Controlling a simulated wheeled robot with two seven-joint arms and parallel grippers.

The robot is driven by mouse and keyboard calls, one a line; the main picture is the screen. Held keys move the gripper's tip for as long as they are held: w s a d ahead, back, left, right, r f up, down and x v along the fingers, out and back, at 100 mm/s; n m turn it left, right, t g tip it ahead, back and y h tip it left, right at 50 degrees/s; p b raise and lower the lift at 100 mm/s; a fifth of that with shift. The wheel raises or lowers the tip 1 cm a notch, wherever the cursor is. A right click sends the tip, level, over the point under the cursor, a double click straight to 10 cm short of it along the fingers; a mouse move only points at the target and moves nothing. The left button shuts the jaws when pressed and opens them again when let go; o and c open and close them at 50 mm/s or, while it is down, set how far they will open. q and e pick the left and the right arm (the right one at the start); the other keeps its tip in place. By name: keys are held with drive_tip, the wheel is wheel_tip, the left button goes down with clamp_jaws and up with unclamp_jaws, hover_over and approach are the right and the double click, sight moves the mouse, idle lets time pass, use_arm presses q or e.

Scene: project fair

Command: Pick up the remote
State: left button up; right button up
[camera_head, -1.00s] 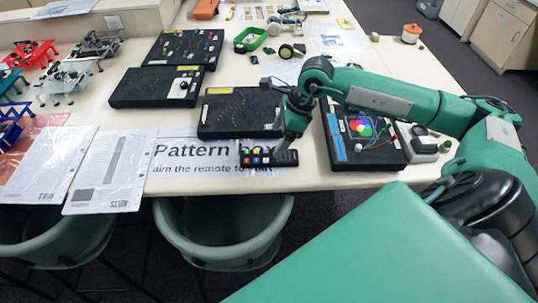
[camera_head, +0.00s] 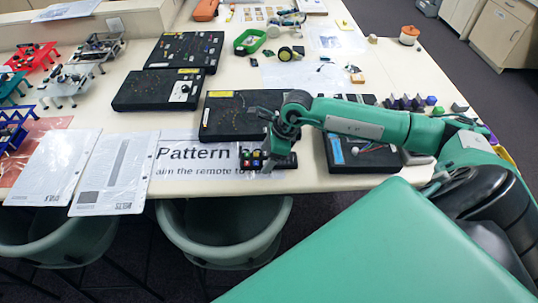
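The remote (camera_head: 251,164) is a dark bar with coloured buttons at its left end. It lies on the printed "Pattern box" sheet near the table's front edge. My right gripper (camera_head: 268,164) points down over the middle of the remote, with its fingertips at or very near it. The gripper hides part of the remote, and I cannot tell whether the fingers touch it or how far apart they are. My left gripper is not in view.
A black board (camera_head: 222,117) lies just behind the remote, and another black box (camera_head: 342,157) lies to its right, partly under my arm. White binders (camera_head: 115,172) lie to the left. Chairs (camera_head: 223,236) stand below the front edge.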

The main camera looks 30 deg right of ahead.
drive_tip(key=c, duration=0.7)
drive_tip(key=shift+c, duration=0.4)
drive_tip(key=shift+r, duration=0.1)
